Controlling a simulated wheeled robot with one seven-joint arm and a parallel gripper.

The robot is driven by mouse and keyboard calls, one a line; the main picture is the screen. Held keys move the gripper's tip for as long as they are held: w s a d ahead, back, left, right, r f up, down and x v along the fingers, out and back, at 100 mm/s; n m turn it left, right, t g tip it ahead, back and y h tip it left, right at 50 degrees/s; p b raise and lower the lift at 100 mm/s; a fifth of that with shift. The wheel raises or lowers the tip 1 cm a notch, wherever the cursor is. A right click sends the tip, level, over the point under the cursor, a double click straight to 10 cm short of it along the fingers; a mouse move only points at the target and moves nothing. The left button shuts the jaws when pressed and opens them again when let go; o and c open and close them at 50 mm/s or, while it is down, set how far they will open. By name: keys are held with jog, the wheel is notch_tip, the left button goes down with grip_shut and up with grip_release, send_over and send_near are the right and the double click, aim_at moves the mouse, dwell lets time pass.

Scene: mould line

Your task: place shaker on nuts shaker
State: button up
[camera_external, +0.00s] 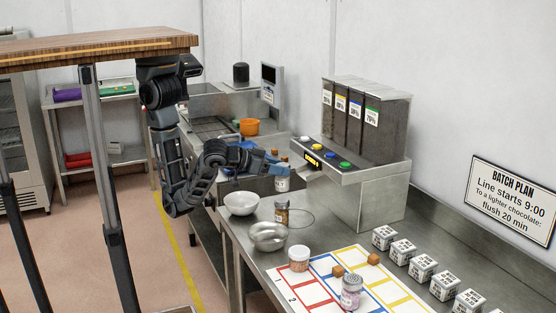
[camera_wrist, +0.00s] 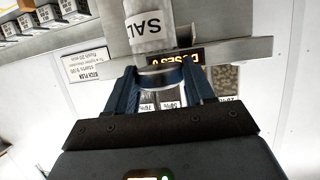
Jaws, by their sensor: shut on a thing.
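My gripper (camera_external: 284,169) is shut on a shaker (camera_external: 282,184) with a white label. In the wrist view the gripper (camera_wrist: 163,85) has a finger on each side of it, and the held shaker (camera_wrist: 147,28) shows the letters "SAL". In the external view it is held upright, clear of the counter. A brown-filled shaker (camera_external: 282,213) stands on the counter just below it in the picture, with a gap between them. It may be the nuts shaker, but its label is too small to read. Whether the two line up in depth I cannot tell.
A white bowl (camera_external: 241,204) and a metal bowl (camera_external: 268,237) stand left of the brown-filled shaker. The dispenser (camera_external: 375,185) stands close on the right.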

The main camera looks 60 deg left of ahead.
aim_at(278, 191)
jog(key=shift+f, duration=1.7)
jog(key=shift+f, duration=0.2)
jog(key=o, duration=1.1)
jog(key=shift+r, duration=0.1)
jog(key=shift+r, duration=0.25)
jog(key=b+v, duration=0.1)
jog(key=v, duration=1.1)
jog(key=shift+f, duration=0.1)
